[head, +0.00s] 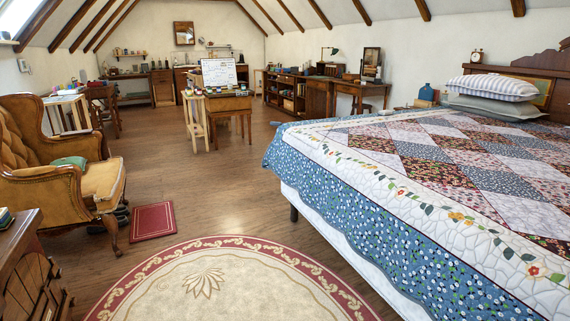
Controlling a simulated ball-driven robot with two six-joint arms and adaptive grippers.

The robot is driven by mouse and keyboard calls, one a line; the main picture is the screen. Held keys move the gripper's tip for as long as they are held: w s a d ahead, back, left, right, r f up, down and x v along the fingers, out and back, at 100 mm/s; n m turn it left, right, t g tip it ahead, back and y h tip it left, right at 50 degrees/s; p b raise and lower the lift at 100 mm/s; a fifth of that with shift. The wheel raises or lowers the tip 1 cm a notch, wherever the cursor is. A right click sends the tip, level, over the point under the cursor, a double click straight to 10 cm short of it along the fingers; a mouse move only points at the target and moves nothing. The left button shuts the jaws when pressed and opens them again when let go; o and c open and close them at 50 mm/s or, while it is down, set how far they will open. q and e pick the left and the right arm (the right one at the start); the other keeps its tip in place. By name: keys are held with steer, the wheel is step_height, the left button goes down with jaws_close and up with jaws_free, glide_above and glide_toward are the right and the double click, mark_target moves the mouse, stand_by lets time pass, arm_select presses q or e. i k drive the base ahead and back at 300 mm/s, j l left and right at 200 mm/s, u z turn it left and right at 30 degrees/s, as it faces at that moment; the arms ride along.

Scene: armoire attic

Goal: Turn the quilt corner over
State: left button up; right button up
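A patchwork quilt (445,160) lies spread over the bed on the right in the head view. It has diamond patches, a cream band with a flower vine, and a blue floral border (370,235) that hangs over the side. Its corner at the foot of the bed (283,150) hangs down and is not folded over. The near end of the quilt runs out of the picture at the bottom right. Neither of my grippers is in view.
A round cream and red rug (235,285) lies on the floor in front, left of the bed. A tufted armchair (65,165), a small red mat (152,221) and a wooden chest (30,265) stand or lie at left. Pillows (497,88) lie at the headboard.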

mark_target(312, 133)
steer(key=i+j+u, duration=0.2)
steer(key=i+u, duration=0.25)
steer(key=i, duration=0.4)
steer(key=i+u, duration=0.5)
steer(key=i, duration=0.3)
